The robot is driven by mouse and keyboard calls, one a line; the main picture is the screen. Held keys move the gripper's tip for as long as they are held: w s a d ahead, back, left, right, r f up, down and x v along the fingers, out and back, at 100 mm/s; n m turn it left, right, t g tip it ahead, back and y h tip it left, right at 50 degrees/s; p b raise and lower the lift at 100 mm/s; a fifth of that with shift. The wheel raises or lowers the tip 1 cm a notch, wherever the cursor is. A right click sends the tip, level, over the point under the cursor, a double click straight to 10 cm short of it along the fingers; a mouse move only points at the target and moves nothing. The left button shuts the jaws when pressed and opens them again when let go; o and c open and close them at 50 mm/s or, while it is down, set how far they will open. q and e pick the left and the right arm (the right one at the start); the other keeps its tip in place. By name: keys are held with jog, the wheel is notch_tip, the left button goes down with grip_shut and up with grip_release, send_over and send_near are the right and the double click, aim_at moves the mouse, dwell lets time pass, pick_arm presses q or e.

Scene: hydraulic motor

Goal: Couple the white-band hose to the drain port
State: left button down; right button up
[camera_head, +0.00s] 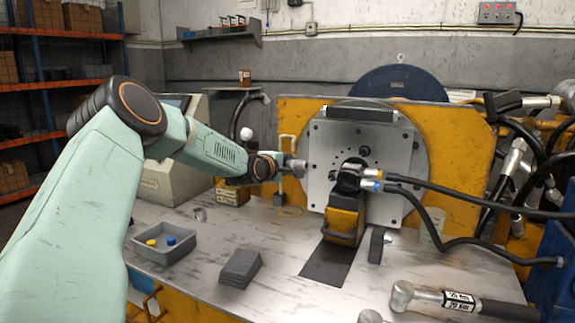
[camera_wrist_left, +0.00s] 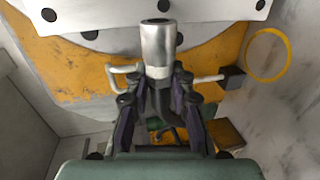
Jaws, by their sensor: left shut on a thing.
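My left gripper (camera_head: 283,166) is shut on a silver cylindrical fitting (camera_head: 298,167), just left of the pale steel mounting plate. In the left wrist view the fitting (camera_wrist_left: 158,48) points away from my gripper (camera_wrist_left: 164,82), its end overlapping the plate's lower edge. The motor (camera_head: 346,178) sits at the middle of the plate (camera_head: 320,145). I cannot pick out the drain port. My right gripper is not in view.
A yellow bracket (camera_head: 343,220) stands under the motor. A grey tray (camera_head: 165,255) holds a yellow and a blue cap. Grey blocks (camera_head: 240,267) and a silver-headed tool (camera_head: 445,300) lie on the bench. A white hook (camera_wrist_left: 124,78) is beside the gripper. Black hoses crowd the right.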

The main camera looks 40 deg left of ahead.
pick_arm(q)
jog(key=shift+f+b, duration=0.45)
jog(key=shift+f, duration=0.2)
jog(key=shift+r, duration=0.1)
jog(key=shift+w+d+p, duration=0.2)
jog(key=shift+d+p, duration=0.05)
jog(key=shift+d, duration=0.3)
jog(key=shift+w+d+p, duration=0.2)
jog(key=shift+d, duration=0.35)
jog(key=shift+w+d, duration=0.2)
jog(key=shift+d, duration=0.5)
jog(key=shift+w+d, duration=0.2)
jog(key=shift+d, duration=0.5)
jog(key=shift+w+d, duration=0.2)
jog(key=shift+d, duration=0.35)
jog(key=shift+w+d, duration=0.15)
jog(key=shift+d, duration=0.4)
jog(key=shift+w+d, duration=0.1)
jog(key=shift+d, duration=0.2)
jog(key=shift+w+d, duration=0.2)
jog(key=shift+d, duration=0.45)
